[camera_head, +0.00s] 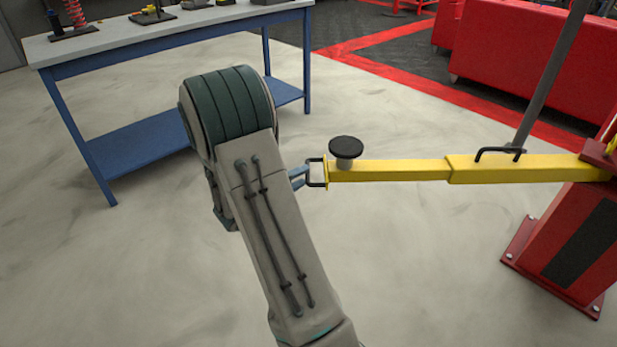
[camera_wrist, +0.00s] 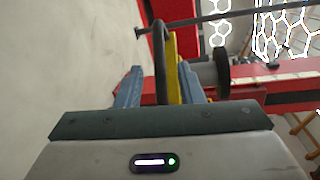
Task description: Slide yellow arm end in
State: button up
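The yellow arm (camera_head: 390,170) reaches left from a red post in the head view. Its narrower end section (camera_head: 400,171) comes out of a thicker sleeve (camera_head: 515,168) and carries a round black pad (camera_head: 346,147). A black handle (camera_head: 313,172) sits on its end plate, and the handle also shows in the wrist view (camera_wrist: 160,55). My gripper (camera_head: 300,176) is at this handle. In the wrist view its blue fingers (camera_wrist: 160,75) stand apart, with the handle between them and a gap visible on each side. Finger contact is partly hidden in the head view.
A blue-framed workbench (camera_head: 160,40) with parts on top stands at the back left. The red post (camera_head: 575,250) stands at the right, with a grey bar (camera_head: 550,75) above the arm. Red cabinets (camera_head: 545,55) are behind. The pale floor (camera_head: 430,270) below the arm is clear.

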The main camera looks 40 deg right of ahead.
jog(key=shift+w+d+f+b, duration=0.15)
jog(key=shift+d, duration=0.75)
jog(key=shift+w+d+f+b, duration=0.1)
jog(key=shift+w+d+b, duration=0.05)
jog(key=shift+d, duration=0.75)
